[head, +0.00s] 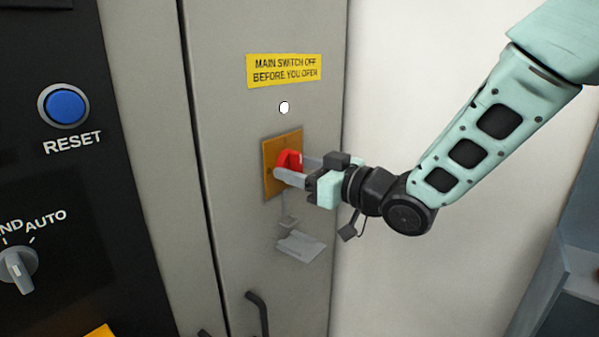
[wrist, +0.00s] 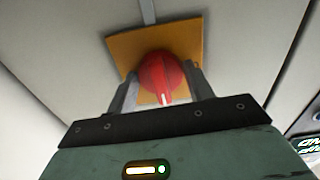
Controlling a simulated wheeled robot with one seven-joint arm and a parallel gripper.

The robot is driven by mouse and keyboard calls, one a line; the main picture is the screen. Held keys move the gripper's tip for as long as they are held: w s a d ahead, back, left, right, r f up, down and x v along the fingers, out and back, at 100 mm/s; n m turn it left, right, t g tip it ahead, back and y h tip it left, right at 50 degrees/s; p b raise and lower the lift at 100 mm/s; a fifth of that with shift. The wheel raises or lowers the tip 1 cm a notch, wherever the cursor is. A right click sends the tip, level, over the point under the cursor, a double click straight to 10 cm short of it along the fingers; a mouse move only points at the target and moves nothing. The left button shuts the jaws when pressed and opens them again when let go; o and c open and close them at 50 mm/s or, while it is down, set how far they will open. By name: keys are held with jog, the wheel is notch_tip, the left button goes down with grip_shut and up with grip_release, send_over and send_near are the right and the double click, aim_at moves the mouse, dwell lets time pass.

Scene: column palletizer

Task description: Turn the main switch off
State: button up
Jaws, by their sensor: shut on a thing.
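The main switch is a red rotary knob (head: 288,160) on an orange-yellow square plate (head: 268,170), fixed to the grey cabinet door. A yellow label above it (head: 284,70) reads "MAIN SWITCH OFF BEFORE YOU OPEN". My gripper (head: 290,172) reaches in from the right and is shut on the red knob, one finger on each side. In the wrist view the knob (wrist: 160,76) sits between the two fingers, with a white mark on its grip pointing down toward the gripper in the picture. The plate (wrist: 128,48) looks tilted there. The fingers hide the knob's sides.
A white round spot (head: 284,107) is above the plate. Below are a latch or card holder (head: 300,245) and a dark door handle (head: 258,312). A black panel at left has a blue RESET button (head: 64,105) and a grey selector (head: 18,268). The wall at right is bare.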

jog(key=n+b, duration=0.1)
jog(key=b, duration=0.2)
jog(key=n+b, duration=0.2)
jog(key=b, duration=0.1)
jog(key=shift+f+n, duration=0.3)
jog(key=shift+f, duration=0.05)
jog(key=n+b, duration=0.4)
jog(key=b, duration=0.2)
jog(key=shift+d+n+b, duration=0.1)
jog(key=shift+n+b, duration=0.2)
jog(key=n+b, duration=0.4)
jog(key=b, duration=0.1)
jog(key=shift+w+r+n+b, duration=0.1)
jog(key=shift+r+n+b, duration=0.05)
jog(key=shift+n+b, duration=0.2)
jog(key=n+b, duration=0.4)
jog(key=shift+r, duration=0.3)
jog(key=shift+n, duration=0.35)
jog(key=o, duration=1)
jog(key=shift+c, duration=0.2)
jog(key=shift+d, duration=0.1)
